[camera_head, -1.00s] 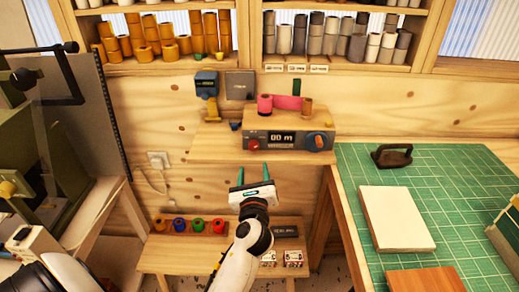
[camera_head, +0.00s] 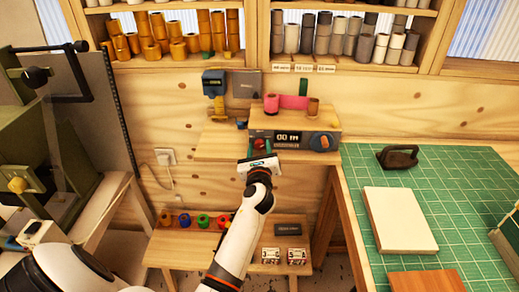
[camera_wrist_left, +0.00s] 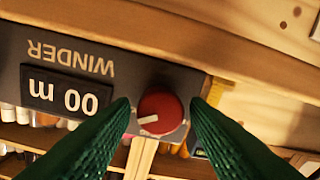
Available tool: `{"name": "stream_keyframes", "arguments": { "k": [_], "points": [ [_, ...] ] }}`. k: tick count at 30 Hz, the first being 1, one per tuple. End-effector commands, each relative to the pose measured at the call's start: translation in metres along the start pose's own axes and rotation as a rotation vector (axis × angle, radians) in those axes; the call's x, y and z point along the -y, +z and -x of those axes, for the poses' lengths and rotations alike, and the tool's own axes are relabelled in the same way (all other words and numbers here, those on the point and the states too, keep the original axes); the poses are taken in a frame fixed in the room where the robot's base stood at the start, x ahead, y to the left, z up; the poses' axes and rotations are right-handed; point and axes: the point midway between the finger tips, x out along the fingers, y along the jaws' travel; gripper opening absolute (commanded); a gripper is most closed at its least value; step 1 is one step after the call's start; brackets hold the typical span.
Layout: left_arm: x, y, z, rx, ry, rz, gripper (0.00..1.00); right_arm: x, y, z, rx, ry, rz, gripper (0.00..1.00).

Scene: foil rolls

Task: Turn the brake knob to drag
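The winder box (camera_head: 292,135) sits on the wall shelf with a display reading "00 m". A red knob (camera_wrist_left: 160,113) with a white pointer mark is on its front. The wrist view is upside down, and the mark points left and slightly down in that picture. My left gripper (camera_head: 261,150) is in front of the red knob. In the wrist view its green fingers (camera_wrist_left: 160,106) are open, one on each side of the knob. I cannot tell whether they touch it. The brake lettering is not readable.
Coloured spools (camera_head: 203,220) stand below.

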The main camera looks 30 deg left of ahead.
Motion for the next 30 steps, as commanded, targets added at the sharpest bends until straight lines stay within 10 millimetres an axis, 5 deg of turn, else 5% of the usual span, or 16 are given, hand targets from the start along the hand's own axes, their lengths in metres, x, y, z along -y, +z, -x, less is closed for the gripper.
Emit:
{"name": "stream_keyframes", "arguments": {
  "k": [6, 17, 30],
  "points": [
    [0.0000, 0.0001, 0.0002, 0.000, 0.000, 0.000, 0.07, -0.0001, 0.0000, 0.0000, 0.000, 0.000, 0.000, 0.36],
    [0.0002, 0.0004, 0.0004, 0.002, -0.001, 0.061, 0.07, -0.0001, -0.0003, -0.0009, -0.001, 0.000, 0.000, 0.36],
    [0.0007, 0.0011, 0.0004, 0.014, -0.004, 0.412, 0.07, -0.0002, -0.0012, -0.0063, -0.001, 0.000, 0.000, 0.36]
  ]
}}
